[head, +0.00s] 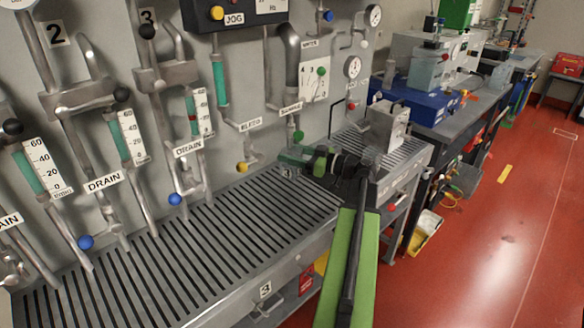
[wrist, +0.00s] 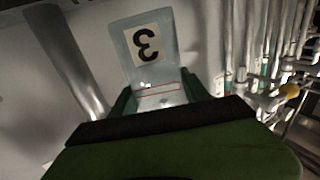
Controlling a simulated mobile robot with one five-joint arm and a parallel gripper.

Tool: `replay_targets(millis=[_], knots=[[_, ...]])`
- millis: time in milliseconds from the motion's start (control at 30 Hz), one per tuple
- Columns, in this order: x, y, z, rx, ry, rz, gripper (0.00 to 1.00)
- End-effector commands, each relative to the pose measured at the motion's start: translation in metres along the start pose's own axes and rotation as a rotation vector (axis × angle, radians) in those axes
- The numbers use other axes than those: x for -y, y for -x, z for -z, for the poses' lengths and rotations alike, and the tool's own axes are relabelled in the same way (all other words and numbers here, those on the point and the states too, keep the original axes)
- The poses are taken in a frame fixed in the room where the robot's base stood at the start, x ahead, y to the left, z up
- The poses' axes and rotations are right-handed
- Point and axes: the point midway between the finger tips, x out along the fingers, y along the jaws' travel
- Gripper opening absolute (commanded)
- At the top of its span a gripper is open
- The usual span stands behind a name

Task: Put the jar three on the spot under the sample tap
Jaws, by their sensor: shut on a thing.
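Jar three (head: 290,157), a clear container with a 3 label, is at the far end of my arm, over the slatted drain bench. My gripper (head: 310,158) is shut on it from the right. In the wrist view, jar three (wrist: 148,62) sits between the green fingers of my gripper (wrist: 160,98), its 3 appearing upside down. The sample tap has a SAMPLE label (head: 291,108) and a green knob (head: 298,136) just above the jar. The spot under the tap is hidden by the jar and gripper. I cannot tell whether the jar touches the bench.
The slatted bench (head: 190,250) is clear to the left. Drain pipes with blue knobs (head: 175,199) and gauges line the wall behind it. A grey box (head: 387,125) stands close right of my gripper. Open red floor (head: 480,250) lies at the right.

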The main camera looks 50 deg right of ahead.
Motion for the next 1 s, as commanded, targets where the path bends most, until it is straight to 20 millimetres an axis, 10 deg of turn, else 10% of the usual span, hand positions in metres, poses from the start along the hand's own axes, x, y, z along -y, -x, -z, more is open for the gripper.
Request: replay_targets(millis=[200,967,1000], knots=[[0.000,0.001,-0.041,0.000,0.000,0.000,0.08],[0.000,0.002,-0.050,0.002,-0.001,-0.001,0.08],[0.000,0.002,-0.050,0.003,-0.001,-0.001,0.58]])
